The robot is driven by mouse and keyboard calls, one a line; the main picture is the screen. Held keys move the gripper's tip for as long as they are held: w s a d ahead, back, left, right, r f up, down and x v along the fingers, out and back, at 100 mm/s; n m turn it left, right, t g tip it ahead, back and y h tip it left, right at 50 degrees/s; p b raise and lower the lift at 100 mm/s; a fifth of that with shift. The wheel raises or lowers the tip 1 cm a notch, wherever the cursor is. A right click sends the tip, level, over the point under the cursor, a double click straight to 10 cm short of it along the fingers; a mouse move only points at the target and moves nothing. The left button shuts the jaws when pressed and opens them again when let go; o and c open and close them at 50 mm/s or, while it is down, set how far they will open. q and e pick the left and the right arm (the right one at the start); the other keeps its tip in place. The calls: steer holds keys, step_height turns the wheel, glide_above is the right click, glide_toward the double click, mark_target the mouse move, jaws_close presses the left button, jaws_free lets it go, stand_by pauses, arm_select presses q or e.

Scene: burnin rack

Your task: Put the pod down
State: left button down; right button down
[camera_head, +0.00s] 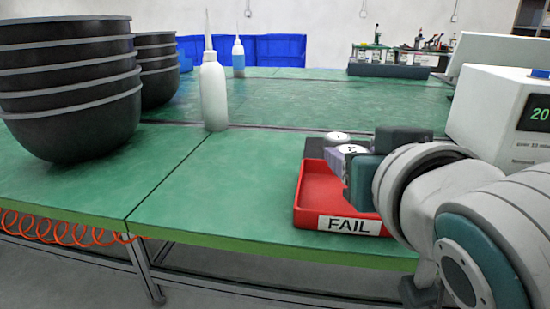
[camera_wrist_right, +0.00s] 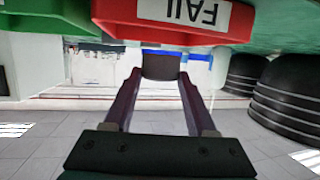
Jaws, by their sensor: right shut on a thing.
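The pod (camera_head: 316,149) is a dark block at the fingertips of my right gripper (camera_head: 338,160), partly hidden by the fingers in the head view. In the right wrist view my right gripper (camera_wrist_right: 160,82) is shut on the pod (camera_wrist_right: 160,66), with one finger on each side. The pod is over the back part of the red tray (camera_head: 308,208) labelled FAIL. I cannot tell whether it touches the tray. The tray also shows in the inverted right wrist view (camera_wrist_right: 115,14). My left gripper is not in view.
A white instrument (camera_head: 487,107) with a green display stands at the right, close to my right arm. A white bottle (camera_head: 213,97) and stacked black bowls (camera_head: 70,115) stand to the left. The green bench (camera_head: 225,175) is clear left of the tray.

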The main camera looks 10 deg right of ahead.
mark_target(349, 211)
step_height(349, 211, down, 4)
steer(key=shift+f+b, duration=0.15)
steer(key=shift+b, duration=0.7)
steer(key=c, duration=0.7)
jaws_free()
steer(key=shift+f, duration=0.1)
steer(key=o, duration=0.5)
